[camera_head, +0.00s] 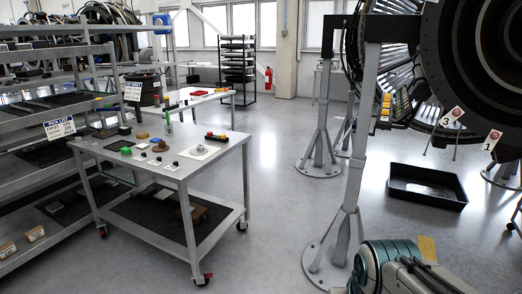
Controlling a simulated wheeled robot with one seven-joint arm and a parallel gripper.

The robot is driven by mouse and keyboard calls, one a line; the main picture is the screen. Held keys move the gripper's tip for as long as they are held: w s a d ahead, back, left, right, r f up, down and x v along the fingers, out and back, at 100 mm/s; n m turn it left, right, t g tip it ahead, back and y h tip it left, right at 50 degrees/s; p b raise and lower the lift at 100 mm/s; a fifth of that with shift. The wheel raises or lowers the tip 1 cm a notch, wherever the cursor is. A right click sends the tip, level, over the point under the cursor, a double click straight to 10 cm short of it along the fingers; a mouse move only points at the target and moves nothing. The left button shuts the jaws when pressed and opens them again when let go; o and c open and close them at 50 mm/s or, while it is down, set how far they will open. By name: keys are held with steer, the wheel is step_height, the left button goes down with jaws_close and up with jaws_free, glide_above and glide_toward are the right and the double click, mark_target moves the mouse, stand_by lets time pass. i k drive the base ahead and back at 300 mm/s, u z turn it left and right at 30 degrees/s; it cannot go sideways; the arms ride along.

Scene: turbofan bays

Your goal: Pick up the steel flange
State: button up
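A round grey metal piece that looks like the steel flange (199,149) sits on a white square sheet near the right end of the wheeled cart's top (222,151). It is small in the picture, and its fine shape cannot be made out. It appears uncovered, with nothing in front of it. My gripper is not in view. A teal and grey part at the bottom right seems to be my own arm, well apart from the cart.
Several small parts and a red-and-yellow item (216,137) share the cart top. Shelving (40,140) stands left of the cart. A grey engine stand (345,200) and black floor tray (427,188) are to the right. Open floor lies between cart and stand.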

mark_target(200, 149)
steer(key=z, duration=0.1)
steer(key=i, duration=1.7)
steer(key=u, duration=0.55)
steer(key=i, duration=1.85)
steer(key=u, duration=0.8)
steer(key=i, duration=0.45)
steer(key=u, duration=0.15)
